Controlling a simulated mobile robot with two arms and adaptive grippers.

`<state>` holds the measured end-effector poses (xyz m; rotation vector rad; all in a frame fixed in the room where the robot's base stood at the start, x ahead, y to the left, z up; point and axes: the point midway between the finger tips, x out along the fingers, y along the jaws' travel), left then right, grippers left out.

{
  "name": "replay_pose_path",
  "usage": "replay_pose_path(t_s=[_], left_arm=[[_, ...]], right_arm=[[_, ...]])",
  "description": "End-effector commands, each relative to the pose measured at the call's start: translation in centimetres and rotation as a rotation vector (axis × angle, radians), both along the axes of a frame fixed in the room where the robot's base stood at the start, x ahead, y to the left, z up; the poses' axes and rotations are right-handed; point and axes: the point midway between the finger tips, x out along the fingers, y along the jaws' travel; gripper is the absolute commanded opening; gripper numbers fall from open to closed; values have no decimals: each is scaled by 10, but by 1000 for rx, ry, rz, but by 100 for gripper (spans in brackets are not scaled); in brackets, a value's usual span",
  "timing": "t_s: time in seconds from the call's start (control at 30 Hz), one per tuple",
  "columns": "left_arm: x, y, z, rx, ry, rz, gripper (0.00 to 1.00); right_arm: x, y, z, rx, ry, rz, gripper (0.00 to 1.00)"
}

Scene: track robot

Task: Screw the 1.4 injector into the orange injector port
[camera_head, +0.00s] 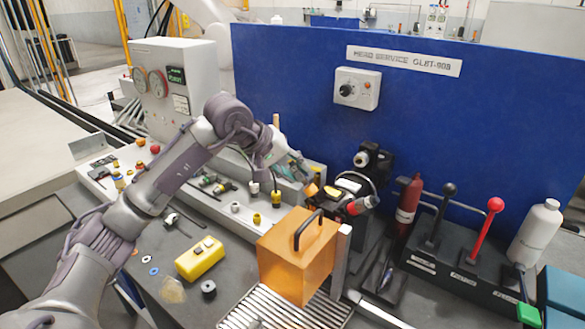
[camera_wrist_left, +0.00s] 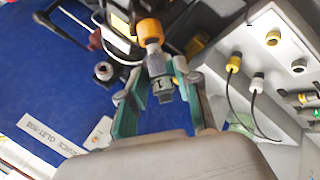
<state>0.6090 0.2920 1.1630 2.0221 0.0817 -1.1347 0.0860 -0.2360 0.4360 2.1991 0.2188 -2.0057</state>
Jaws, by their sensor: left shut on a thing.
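My left gripper (camera_head: 296,170) reaches over the bench to the black test fixture (camera_head: 345,185). In the left wrist view, its teal fingers (camera_wrist_left: 160,92) are shut on a grey metal injector (camera_wrist_left: 160,68) with a dark marked band; I cannot read the full marking. The injector's far end meets the orange injector port (camera_wrist_left: 150,31) in that view; I cannot tell how deep it sits. In the head view a small orange part (camera_head: 311,189) shows just beside the fingers, and the injector is mostly hidden there. My right gripper is not in view.
An orange box with a black handle (camera_head: 285,262) stands in front of the fixture. A red cylinder (camera_head: 408,198) and levers (camera_head: 440,215) stand to the right. The blue panel (camera_head: 300,90) rises behind. Yellow and white ports with cables (camera_wrist_left: 252,75) lie close beside the gripper.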

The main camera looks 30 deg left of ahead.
Motion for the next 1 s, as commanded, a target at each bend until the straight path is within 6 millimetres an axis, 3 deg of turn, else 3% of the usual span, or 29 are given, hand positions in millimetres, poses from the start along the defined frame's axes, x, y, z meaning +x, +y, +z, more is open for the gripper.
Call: replay_pose_path(t_s=[0.57,0.6,0.73,0.77,1.0], left_arm=[[-2,-11,-11,1,-1,-2,0],[-2,-11,-10,0,-1,-1,36],[-1,-11,-10,0,-1,-1,57],[-1,-11,-10,0,-1,-1,62],[-2,-10,-10,1,0,-1,62]], right_arm=[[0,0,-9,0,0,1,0],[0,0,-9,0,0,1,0],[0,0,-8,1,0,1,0],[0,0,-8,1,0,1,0],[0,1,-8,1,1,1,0]])
